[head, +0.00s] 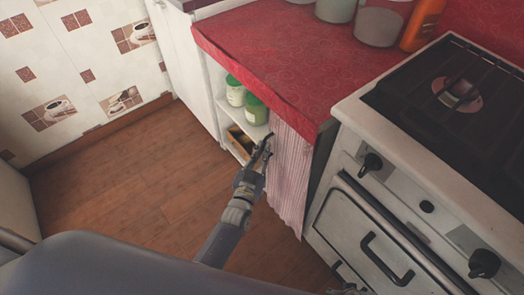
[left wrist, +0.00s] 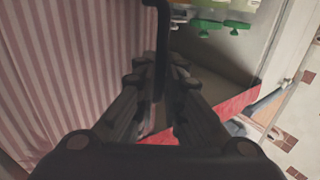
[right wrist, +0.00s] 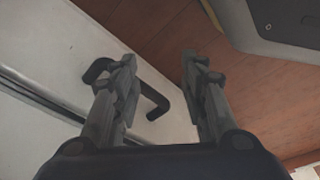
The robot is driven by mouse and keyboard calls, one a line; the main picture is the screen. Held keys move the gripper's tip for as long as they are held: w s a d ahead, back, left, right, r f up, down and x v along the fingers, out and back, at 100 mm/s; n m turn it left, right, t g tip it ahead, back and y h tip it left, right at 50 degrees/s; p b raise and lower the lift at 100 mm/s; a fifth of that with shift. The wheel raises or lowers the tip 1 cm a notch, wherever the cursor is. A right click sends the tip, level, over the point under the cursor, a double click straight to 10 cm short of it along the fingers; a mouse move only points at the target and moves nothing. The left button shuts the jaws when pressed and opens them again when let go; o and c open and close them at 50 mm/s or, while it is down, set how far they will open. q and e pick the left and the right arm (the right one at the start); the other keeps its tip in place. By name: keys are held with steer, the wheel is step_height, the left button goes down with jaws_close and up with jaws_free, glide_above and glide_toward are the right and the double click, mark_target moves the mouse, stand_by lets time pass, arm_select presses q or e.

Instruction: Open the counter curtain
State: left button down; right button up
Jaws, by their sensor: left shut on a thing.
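The counter curtain (head: 288,178), pink-white and striped, hangs below the red counter's edge, covering the right part of the shelf opening. The opening's left part is uncovered. In the left wrist view the curtain (left wrist: 75,70) fills the left side. My left gripper (head: 265,148) is at the curtain's left edge. In its wrist view the fingers (left wrist: 158,85) are closed around a dark upright bar (left wrist: 157,40), which looks like the curtain's handle. My right gripper (right wrist: 160,70) is open, with a dark handle (right wrist: 152,103) on a white front seen between and beyond its fingers.
Green-lidded jars (head: 255,108) and a wooden box (head: 238,143) stand on the open shelves (head: 222,85). A white stove (head: 365,150) with knobs and an oven handle is right of the curtain. The wooden floor (head: 130,185) at left is clear.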

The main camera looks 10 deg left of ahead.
arm_select(q)
steer(key=c, duration=1.7)
jaws_free()
steer(key=shift+s, duration=0.1)
steer(key=s, duration=0.8)
steer(key=s+a, duration=0.1)
steer(key=s, duration=0.2)
steer(key=shift+s, duration=0.4)
